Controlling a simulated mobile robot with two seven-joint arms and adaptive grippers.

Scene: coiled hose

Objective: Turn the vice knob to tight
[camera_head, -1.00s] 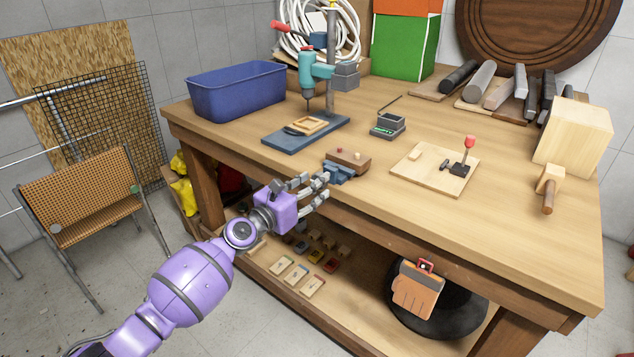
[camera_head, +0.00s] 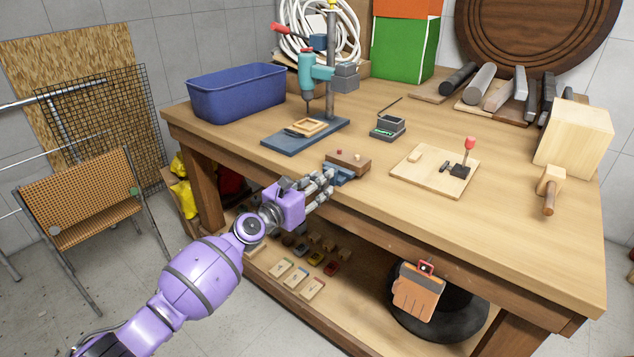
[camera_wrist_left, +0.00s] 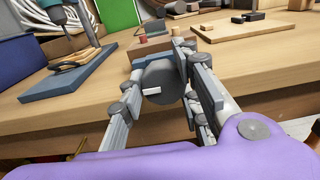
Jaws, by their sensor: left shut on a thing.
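The vice (camera_head: 346,171) is a small blue-grey body at the front edge of the workbench, with a brown wooden block (camera_head: 350,161) at it. In the left wrist view the vice knob (camera_wrist_left: 161,75) is a dark grey round disc with a white mark, which lies about level and reaches left of its middle. My left gripper (camera_head: 326,182) is at the front of the vice. In the left wrist view its fingers (camera_wrist_left: 160,90) are on both sides of the knob, shut on it. In the head view the fingers hide the knob. My right gripper is not in view.
A drill press (camera_head: 320,75) with a blue base and a blue bin (camera_head: 237,93) stand on the workbench to the left. A board with a red-tipped lever (camera_head: 467,155) lies to the right.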

